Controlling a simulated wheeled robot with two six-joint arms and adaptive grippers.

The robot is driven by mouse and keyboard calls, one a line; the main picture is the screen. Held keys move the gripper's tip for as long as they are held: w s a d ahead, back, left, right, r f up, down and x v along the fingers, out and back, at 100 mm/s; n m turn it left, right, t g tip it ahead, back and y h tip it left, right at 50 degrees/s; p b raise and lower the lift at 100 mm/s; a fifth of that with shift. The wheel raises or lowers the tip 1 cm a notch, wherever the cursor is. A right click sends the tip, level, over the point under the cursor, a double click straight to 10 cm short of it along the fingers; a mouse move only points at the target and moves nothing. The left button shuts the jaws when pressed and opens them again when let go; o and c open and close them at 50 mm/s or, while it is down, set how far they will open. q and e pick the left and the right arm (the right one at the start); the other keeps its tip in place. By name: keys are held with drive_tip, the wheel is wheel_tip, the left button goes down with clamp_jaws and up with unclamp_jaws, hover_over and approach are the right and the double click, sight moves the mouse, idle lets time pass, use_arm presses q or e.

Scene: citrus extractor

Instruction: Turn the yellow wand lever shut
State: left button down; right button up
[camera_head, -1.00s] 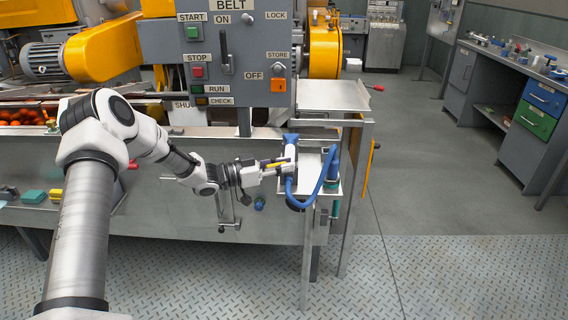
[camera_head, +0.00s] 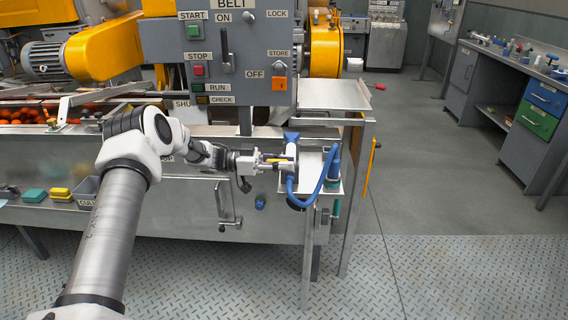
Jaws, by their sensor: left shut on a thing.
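The blue wand (camera_head: 292,138) stands upright at a small metal stand, with a blue hose looping from it to the right. Its yellow lever (camera_head: 273,160) shows as a short, roughly level bar on the wand's left side. My left gripper (camera_head: 278,164) reaches in from the left and is shut at the lever, its fingers against the wand's left side. The fingers partly hide the lever and the wand's middle, so the exact grip is small to see. My right gripper is out of view.
The grey belt control panel (camera_head: 230,60) hangs above and behind my left arm. A metal shelf (camera_head: 333,95) is behind the wand. A yellow-handled rod (camera_head: 371,165) stands to the right. The floor (camera_head: 430,190) on the right is clear.

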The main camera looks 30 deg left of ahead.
use_arm(q)
drive_tip(key=c, duration=1.1)
unclamp_jaws()
drive_tip(key=shift+o, duration=0.2)
drive_tip(key=v, duration=1.2)
